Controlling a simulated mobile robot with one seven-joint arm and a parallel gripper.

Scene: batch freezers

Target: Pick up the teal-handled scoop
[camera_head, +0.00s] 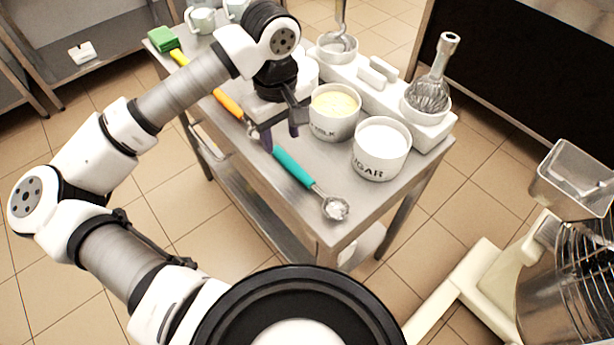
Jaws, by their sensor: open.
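The teal-handled scoop (293,167) lies near the front left edge of the steel table. Its handle points to the back left and its metal bowl (335,208) is toward the near corner. My gripper (280,139) hangs above the table by the back end of the teal handle. Its fingers are open and spread, with one finger close to the handle end. I cannot tell whether that finger touches the scoop. Nothing shows between the fingers.
An orange-handled tool (229,104) and a green brush (163,40) lie farther back on the table (309,247). The milk tub (334,113) and sugar tub (381,149) stand right of the scoop. A whisk (430,85) stands in a holder behind. A mixer (570,260) is at the right.

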